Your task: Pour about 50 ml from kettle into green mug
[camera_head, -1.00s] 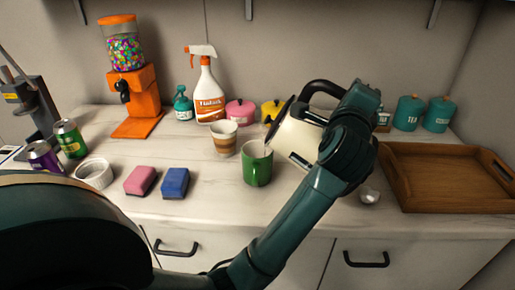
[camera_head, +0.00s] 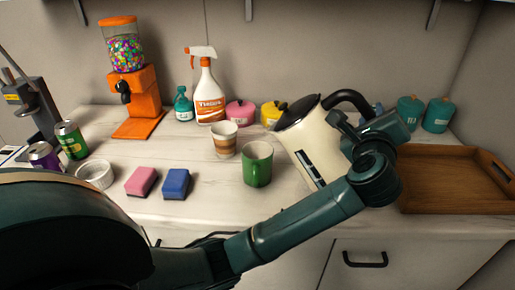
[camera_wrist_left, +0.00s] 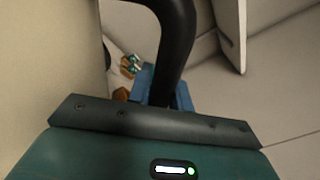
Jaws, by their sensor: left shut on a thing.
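The cream kettle (camera_head: 306,143) with a black lid and black handle is right of the green mug (camera_head: 257,165), tilted slightly to the left. My left gripper (camera_head: 352,128) is shut on the kettle's handle; in the left wrist view the black handle (camera_wrist_left: 176,45) runs down into the jaws (camera_wrist_left: 160,105). The green mug stands upright on the counter, apart from the kettle. I see no stream between them. The mug's contents cannot be made out. My right gripper is not in view.
A striped paper cup (camera_head: 223,141) stands just behind the mug. A blue sponge (camera_head: 175,184) and a pink sponge (camera_head: 141,181) lie to the left. A wooden tray (camera_head: 455,206) is at the right. A spray bottle (camera_head: 209,98) and canisters stand along the back.

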